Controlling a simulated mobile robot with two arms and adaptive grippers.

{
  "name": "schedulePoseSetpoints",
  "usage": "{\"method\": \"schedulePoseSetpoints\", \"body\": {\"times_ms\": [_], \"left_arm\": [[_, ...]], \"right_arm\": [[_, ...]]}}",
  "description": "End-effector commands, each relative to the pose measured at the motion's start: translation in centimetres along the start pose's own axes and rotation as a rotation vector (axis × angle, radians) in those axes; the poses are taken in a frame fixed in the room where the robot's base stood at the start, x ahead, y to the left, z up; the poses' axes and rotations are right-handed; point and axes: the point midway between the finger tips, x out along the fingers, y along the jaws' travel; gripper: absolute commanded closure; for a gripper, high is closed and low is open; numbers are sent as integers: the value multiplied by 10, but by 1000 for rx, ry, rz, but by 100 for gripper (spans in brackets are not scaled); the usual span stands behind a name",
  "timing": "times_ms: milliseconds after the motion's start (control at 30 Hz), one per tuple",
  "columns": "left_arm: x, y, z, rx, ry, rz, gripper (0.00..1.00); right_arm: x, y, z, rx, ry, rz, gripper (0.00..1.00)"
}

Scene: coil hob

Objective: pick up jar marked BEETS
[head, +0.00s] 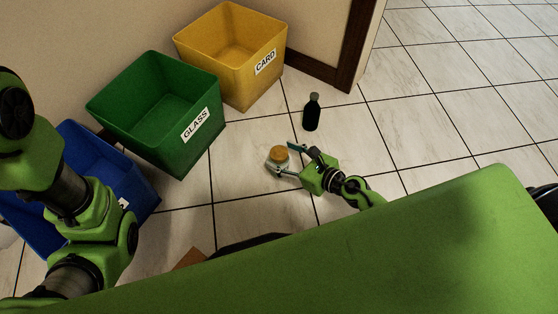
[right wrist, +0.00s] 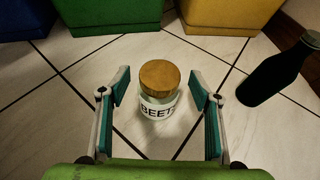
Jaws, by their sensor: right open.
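The jar marked BEETS (right wrist: 158,104) stands upright on the tiled floor in the right wrist view, with a round cork-coloured lid and a white label. It also shows in the head view (head: 278,157), next to my right gripper (head: 285,160). In the right wrist view my right gripper (right wrist: 158,90) is open, with one finger on each side of the jar and a gap visible on both sides. The jar's lower part is partly hidden in the head view. My left arm shows at the left of the head view, but its gripper is not visible.
A dark bottle (head: 312,112) stands on the floor close to the jar. A green GLASS bin (head: 165,140), a yellow CARD bin (head: 235,85) and a blue bin (head: 145,195) line the wall. A brown piece (head: 190,258) lies near my base. Floor at right is clear.

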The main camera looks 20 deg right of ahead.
Motion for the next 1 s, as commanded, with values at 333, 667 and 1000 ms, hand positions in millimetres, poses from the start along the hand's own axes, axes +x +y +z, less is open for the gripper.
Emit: {"method": "schedulePoseSetpoints", "body": {"times_ms": [333, 667, 1000], "left_arm": [[-6, 1, -2, 0, 0, 1, 37], [-6, 1, -2, 0, 0, 1, 37], [-3, 1, -1, 0, 0, 0, 37]], "right_arm": [[19, 0, -1, 0, 1, 1, 42], [19, 0, 0, 0, 0, 0, 88], [18, -1, 2, 0, -1, 0, 88]]}}
